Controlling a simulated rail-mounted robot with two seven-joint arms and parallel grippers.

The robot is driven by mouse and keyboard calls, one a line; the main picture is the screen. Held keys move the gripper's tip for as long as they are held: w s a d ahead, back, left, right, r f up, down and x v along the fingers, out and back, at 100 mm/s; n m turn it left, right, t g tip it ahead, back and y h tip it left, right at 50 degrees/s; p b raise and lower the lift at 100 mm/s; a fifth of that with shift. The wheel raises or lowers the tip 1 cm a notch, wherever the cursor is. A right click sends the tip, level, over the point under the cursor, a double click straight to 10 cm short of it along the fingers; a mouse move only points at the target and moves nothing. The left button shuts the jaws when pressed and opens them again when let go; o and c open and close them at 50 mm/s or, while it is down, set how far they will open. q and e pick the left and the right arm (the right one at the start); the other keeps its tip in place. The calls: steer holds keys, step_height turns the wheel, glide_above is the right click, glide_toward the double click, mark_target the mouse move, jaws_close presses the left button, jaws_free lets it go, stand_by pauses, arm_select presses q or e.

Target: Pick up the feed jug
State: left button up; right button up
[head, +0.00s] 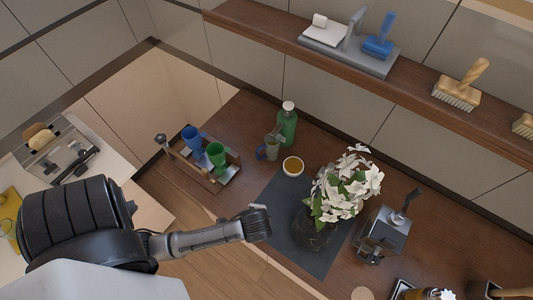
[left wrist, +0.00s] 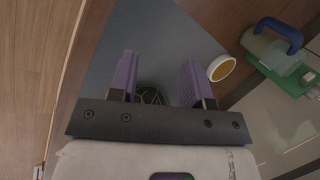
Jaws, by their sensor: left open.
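A grey, see-through jug with a blue handle (head: 268,150) stands on the brown counter beside a green bottle; I take it for the feed jug, but its form is small here. In the left wrist view its blue handle (left wrist: 282,33) is at the upper right. My left gripper (head: 262,222) is over the near edge of the dark mat, apart from the jug. Its purple fingers (left wrist: 158,82) are wide apart. A dark rounded shape shows between them; I cannot tell what it is. My right gripper is out of view.
A white bowl of amber liquid (head: 293,167) stands between gripper and jug. A vase of white flowers (head: 345,185) stands right of the gripper. A rack with blue and green mugs (head: 218,180) is left of the jug. The mat (head: 283,208) has bare room.

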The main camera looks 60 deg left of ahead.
mark_target(259, 156)
arm_select(q)
steer(key=w+a+f+m+y+b, duration=0.1)
steer(key=w+a+f+m+y, duration=0.1)
steer(key=w+a+f+m+y+b, duration=0.2)
steer(key=a+f, duration=0.1)
steer(key=w+a+f+m+y+b, duration=0.1)
steer(key=w+a+f+m+y, duration=0.1)
steer(key=w+a, duration=0.1)
steer(key=shift+a+f+g, duration=0.2)
steer(key=shift+f+g, duration=0.15)
steer(key=shift+g, duration=0.05)
steer(key=w+a+m+y, duration=0.1)
steer(key=w+a+y+b, duration=0.1)
steer(key=a, duration=0.1)
steer(key=w+a+m+y+b, duration=0.1)
steer(key=a+y, duration=0.1)
steer(key=shift+w+a+m, duration=0.15)
steer(key=shift+w+m, duration=0.15)
steer(key=shift+w, duration=0.1)
steer(key=w+a+r+y, duration=0.1)
steer(key=w+a+r+m+y, duration=0.1)
steer(key=w+y, duration=0.1)
steer(key=shift+a+r+g+b, duration=0.1)
steer(key=shift+a+g+b, duration=0.2)
steer(key=shift+a, duration=0.05)
steer(key=shift+w+a+r+m+y, duration=0.3)
steer(key=shift+w+a+y, duration=0.05)
steer(key=shift+a+y, duration=0.05)
steer(key=shift+a+p, duration=0.55)
steer(key=shift+a, duration=3)
